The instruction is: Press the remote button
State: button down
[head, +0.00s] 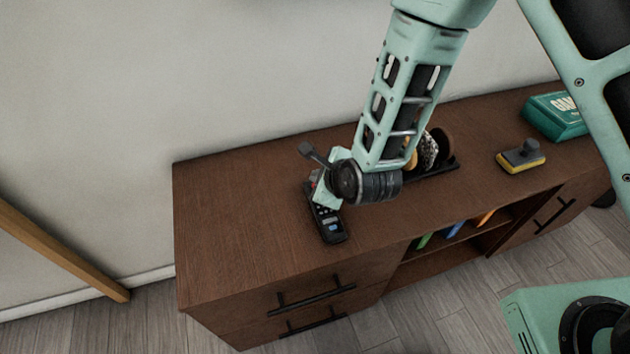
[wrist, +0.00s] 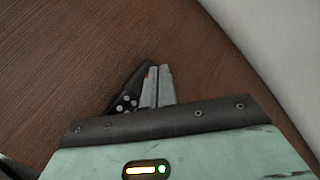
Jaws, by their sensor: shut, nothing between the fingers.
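The remote (head: 328,222) is black with small pale buttons and a blue patch. It lies on the brown cabinet top, and its far end is partly hidden by my gripper (head: 324,192). In the wrist view my gripper (wrist: 158,71) is shut and empty, its two grey fingers together. The remote (wrist: 126,93) shows just left of the fingers, partly covered by the gripper body. A small reddish spot shows beside the fingertips. I cannot tell whether the fingertips touch the remote.
The brown cabinet (head: 230,225) stands against a pale wall. Right of my arm are a dark rack (head: 440,170) with round items, a grey and yellow block with a knob (head: 521,156), and a green box (head: 556,117). The cabinet top left of the remote is clear.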

notch_tip(320, 180, up, 6)
jog(key=p, duration=0.4)
dwell(0.5)
dwell(0.3)
